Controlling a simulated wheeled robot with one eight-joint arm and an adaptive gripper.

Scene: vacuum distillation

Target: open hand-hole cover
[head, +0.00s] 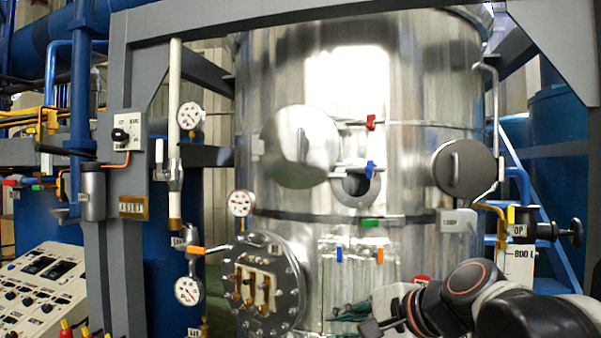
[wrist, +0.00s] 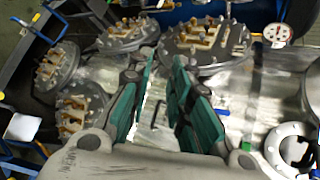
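A round metal cover with a bar handle (head: 300,147) lies against the upper left of the shiny vessel (head: 400,85). A second round cover with a handle (head: 464,168) is on the vessel's right side. I cannot tell which one the task names. My gripper (head: 345,312) is low in front of the vessel, below and apart from both covers. In the wrist view its two teal-padded fingers (wrist: 164,62) stand apart with nothing between them.
A bolted flange with brass fittings (head: 263,284) is left of my gripper; a similar flange (wrist: 208,42) lies beyond the fingertips. Gauges (head: 240,203), a white pipe (head: 174,130) and grey frame posts stand left. A bent pipe (head: 493,125) runs beside the right cover.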

